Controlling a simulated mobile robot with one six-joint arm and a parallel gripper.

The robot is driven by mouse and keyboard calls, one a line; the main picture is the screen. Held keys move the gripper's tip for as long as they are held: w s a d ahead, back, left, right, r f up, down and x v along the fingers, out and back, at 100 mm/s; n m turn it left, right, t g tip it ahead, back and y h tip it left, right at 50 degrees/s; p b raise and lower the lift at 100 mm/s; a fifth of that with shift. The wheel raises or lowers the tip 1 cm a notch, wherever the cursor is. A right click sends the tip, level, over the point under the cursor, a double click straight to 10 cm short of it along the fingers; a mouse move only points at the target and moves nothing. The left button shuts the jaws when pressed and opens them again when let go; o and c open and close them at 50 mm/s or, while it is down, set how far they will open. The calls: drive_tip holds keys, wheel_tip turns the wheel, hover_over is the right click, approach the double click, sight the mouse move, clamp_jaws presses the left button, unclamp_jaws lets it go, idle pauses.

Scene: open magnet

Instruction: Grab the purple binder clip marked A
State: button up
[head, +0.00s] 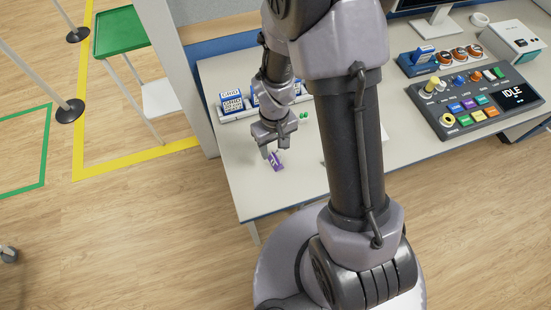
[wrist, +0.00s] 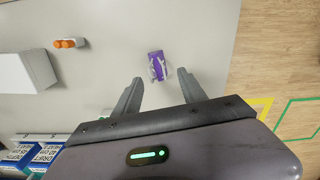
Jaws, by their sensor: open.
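The purple binder clip (head: 276,161) lies on the pale desk near its left end. In the wrist view the purple clip (wrist: 158,66) lies just beyond my fingertips, roughly centred between them. A pale mark shows on it, but I cannot read the letter. My gripper (head: 273,150) is above the desk, close to the clip in the head view. In the wrist view my gripper (wrist: 161,75) has its two fingers spread wide with nothing between them.
Blue and white boxes (head: 232,102) stand in a rack behind my gripper; they also show at the wrist view's lower left (wrist: 20,152). An orange item (wrist: 66,43) and a white block (wrist: 22,72) lie left of the clip. A control panel (head: 470,115) is at right. The desk's edge is near.

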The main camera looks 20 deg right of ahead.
sight(276, 154)
drive_tip(key=f, duration=0.1)
drive_tip(key=f+b, duration=0.1)
drive_tip(key=f, duration=0.1)
drive_tip(key=f+b, duration=0.1)
drive_tip(key=f, duration=0.1)
drive_tip(key=shift+d, duration=0.25)
drive_tip(key=shift+a+r, duration=0.1)
drive_tip(key=shift+r, duration=0.05)
clamp_jaws()
